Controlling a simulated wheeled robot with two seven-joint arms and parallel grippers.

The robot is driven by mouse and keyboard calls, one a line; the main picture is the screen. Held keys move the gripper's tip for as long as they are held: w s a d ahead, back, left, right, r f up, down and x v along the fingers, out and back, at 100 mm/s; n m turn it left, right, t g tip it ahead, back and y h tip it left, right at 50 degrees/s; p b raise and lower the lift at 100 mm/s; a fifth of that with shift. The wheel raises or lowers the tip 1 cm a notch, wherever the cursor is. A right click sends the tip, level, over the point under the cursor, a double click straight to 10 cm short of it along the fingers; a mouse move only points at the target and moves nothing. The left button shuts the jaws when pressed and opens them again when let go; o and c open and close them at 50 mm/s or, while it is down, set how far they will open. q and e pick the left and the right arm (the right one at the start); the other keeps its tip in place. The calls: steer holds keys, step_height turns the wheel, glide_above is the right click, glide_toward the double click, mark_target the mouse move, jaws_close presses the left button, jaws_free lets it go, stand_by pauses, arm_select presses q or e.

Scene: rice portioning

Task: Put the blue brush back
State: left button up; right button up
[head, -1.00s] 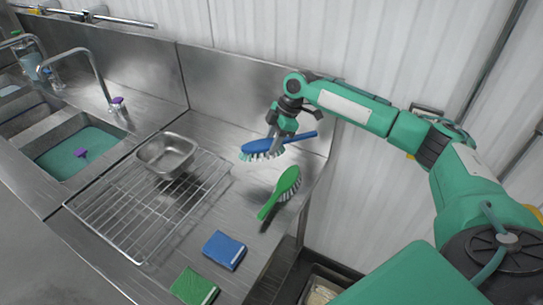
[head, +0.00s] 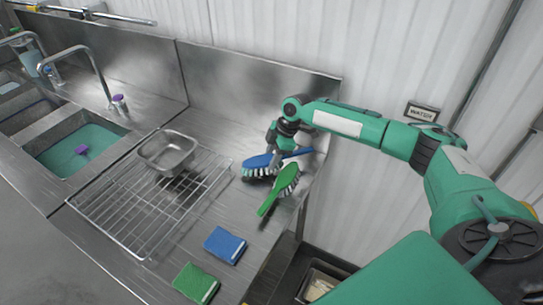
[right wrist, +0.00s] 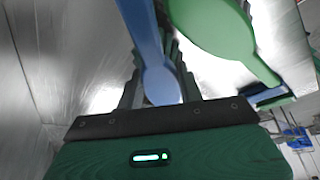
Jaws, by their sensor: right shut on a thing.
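The blue brush (head: 258,161) with pale bristles is at the right end of the steel counter, low at the counter surface. My right gripper (head: 276,155) is shut on it. In the right wrist view the blue brush (right wrist: 152,50) runs between my fingers. The green brush (head: 283,184) lies just in front of it, close beside or touching it; I cannot tell which. It also shows in the right wrist view (right wrist: 222,30), right of the blue brush. My left gripper is not in view.
A wire rack (head: 130,222) with a steel pan (head: 168,148) stands left of the brushes. A blue sponge (head: 225,245) and a green sponge (head: 196,284) lie in front. A sink (head: 75,150) is at far left. A wall is behind the counter.

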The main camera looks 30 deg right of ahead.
steer(key=shift+f, duration=0.4)
steer(key=o, duration=1.2)
steer(key=shift+r, duration=0.1)
steer(key=shift+r, duration=0.25)
steer(key=b+v, duration=0.3)
steer(key=v, duration=0.9)
steer(key=shift+r, duration=0.25)
